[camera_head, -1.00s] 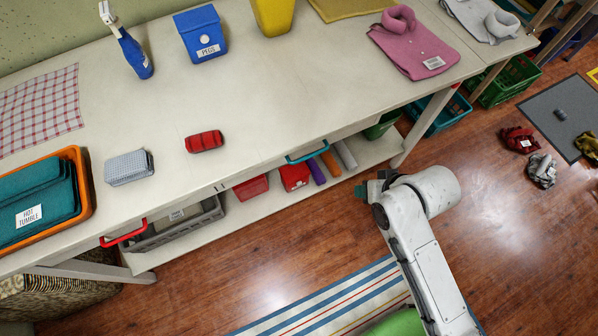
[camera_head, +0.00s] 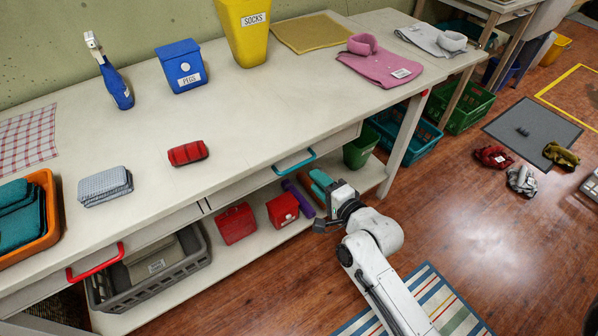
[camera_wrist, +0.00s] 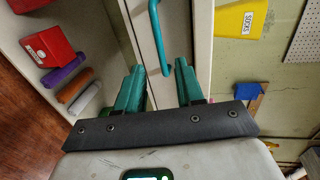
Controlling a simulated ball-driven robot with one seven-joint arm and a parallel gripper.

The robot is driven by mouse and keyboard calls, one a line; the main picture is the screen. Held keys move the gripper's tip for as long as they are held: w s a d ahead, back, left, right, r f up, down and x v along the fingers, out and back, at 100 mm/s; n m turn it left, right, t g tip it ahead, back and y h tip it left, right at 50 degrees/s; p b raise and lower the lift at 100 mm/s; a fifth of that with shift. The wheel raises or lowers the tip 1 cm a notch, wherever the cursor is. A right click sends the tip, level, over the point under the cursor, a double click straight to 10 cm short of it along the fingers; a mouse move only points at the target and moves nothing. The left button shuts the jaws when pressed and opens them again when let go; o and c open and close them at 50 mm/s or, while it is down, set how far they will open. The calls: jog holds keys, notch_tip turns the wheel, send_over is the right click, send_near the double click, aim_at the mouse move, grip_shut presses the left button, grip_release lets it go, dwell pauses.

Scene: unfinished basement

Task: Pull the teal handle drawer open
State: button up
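The teal handle (camera_head: 294,161) is on the front of a white drawer (camera_head: 262,176) under the long white table (camera_head: 250,115). The drawer looks shut. In the wrist view the teal handle (camera_wrist: 159,35) stands ahead of my gripper, above the gap between the fingers. My gripper (camera_wrist: 157,80) has two teal fingers spread apart with nothing between them. In the head view my gripper (camera_head: 322,205) is below and to the right of the handle, apart from it, in front of the lower shelf.
A red handle (camera_head: 96,262) marks another drawer at left. Red boxes (camera_head: 236,223), rolled items and a grey crate (camera_head: 150,274) sit on the lower shelf. A table leg (camera_head: 404,143) stands right of the handle.

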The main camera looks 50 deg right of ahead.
jog(key=x, duration=0.8)
jog(key=shift+b, duration=0.3)
jog(key=shift+w+d, duration=0.1)
jog(key=shift+c, duration=0.3)
grip_shut()
